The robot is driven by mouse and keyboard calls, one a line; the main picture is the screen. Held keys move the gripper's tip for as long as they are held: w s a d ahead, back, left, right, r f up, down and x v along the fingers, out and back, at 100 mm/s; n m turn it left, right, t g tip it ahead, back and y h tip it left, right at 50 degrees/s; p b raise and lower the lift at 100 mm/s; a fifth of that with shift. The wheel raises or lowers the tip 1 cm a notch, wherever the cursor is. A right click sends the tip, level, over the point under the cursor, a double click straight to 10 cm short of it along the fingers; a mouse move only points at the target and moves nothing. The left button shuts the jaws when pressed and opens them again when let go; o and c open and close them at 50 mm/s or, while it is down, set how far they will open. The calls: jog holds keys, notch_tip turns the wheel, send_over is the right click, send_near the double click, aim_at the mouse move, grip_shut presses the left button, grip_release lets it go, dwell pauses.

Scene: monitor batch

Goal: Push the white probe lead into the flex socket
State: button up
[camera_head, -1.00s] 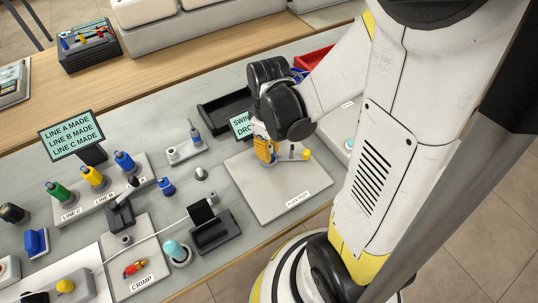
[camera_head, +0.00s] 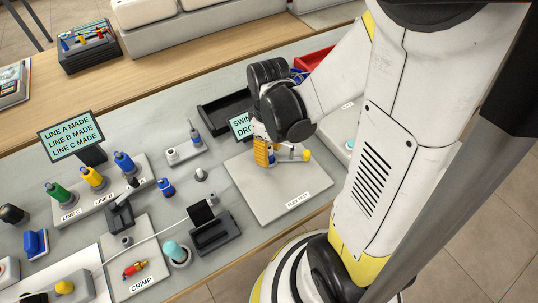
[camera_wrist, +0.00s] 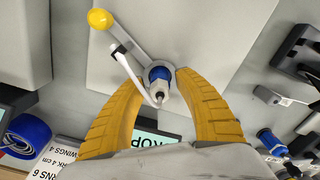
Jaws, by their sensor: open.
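My gripper (camera_wrist: 160,110) is open, with its two yellow fingers on either side of a white plug with a blue collar and dark tip (camera_wrist: 160,85). The plug is at a round seat on the pale FLEX TEST plate (camera_wrist: 200,30); how deep it sits is hard to tell. A pale lever with a yellow knob (camera_wrist: 98,18) reaches beside it. In the head view my gripper (camera_head: 266,152) is over the FLEX TEST plate (camera_head: 262,192) and partly hides the plug. A thin white cable (camera_head: 150,236) runs to a black connector (camera_head: 200,212); I cannot tell which one is the probe lead.
A black holder (camera_head: 213,234) stands left of the plate. A black tray (camera_head: 222,110) and a small sign are behind it, a red bin (camera_head: 312,60) beyond. Green, yellow and blue plugs stand in a rack (camera_head: 70,212) at left.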

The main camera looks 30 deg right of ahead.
aim_at(269, 148)
notch_tip(269, 148, up, 12)
jog(key=s+a+r+m+t, duration=0.1)
jog(key=a+r+m+t, duration=0.3)
jog(key=a+t, duration=0.3)
jog(key=shift+m, duration=0.8)
jog(key=shift+r, duration=0.1)
